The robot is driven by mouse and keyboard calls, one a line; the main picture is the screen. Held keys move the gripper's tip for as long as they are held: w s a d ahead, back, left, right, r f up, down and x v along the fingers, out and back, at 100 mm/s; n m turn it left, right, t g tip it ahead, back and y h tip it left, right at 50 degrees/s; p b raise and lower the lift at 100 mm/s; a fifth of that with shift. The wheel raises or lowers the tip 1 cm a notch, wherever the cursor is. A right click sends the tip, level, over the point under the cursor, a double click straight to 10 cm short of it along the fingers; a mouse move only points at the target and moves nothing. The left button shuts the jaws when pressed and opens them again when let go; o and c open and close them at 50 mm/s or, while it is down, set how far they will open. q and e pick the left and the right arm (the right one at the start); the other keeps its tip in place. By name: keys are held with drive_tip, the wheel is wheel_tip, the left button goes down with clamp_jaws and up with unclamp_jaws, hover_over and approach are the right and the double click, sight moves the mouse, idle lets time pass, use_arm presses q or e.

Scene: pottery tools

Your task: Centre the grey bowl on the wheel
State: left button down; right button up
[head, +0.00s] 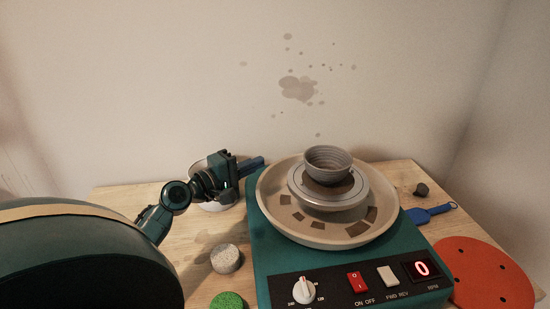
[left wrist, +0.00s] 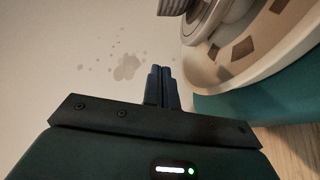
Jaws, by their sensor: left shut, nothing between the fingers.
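The grey bowl (head: 327,163) is ribbed and stands upright on the wheel head (head: 345,197), toward its back left rather than at its middle. A dark brown patch shows on the wheel head in front of the bowl. The wheel head sits inside a cream splash pan (head: 288,226). My left gripper (head: 262,162) is shut and empty, just left of the pan's back left rim and apart from the bowl. In the left wrist view its fingers (left wrist: 162,72) are together, and only a bit of the bowl (left wrist: 172,6) shows at the top edge. My right gripper is not in view.
The teal wheel base (head: 262,255) has a knob, switches and a display reading 0. A speckled grey cylinder (head: 226,258) and a green round thing (head: 228,301) stand at left. A blue tool (head: 430,213), a dark lump (head: 421,189) and an orange disc (head: 484,274) lie right. A wall stands behind.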

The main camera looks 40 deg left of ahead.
use_arm(q)
drive_tip(key=shift+w+d+p, duration=0.5)
drive_tip(key=shift+w+d, duration=0.45)
drive_tip(key=shift+w, duration=0.5)
drive_tip(key=shift+w+d+p, duration=0.5)
drive_tip(key=shift+w+d, duration=0.4)
drive_tip(key=shift+w, duration=0.5)
drive_tip(key=shift+w+d+p, duration=0.5)
drive_tip(key=shift+w+d, duration=0.45)
drive_tip(key=shift+w, duration=0.5)
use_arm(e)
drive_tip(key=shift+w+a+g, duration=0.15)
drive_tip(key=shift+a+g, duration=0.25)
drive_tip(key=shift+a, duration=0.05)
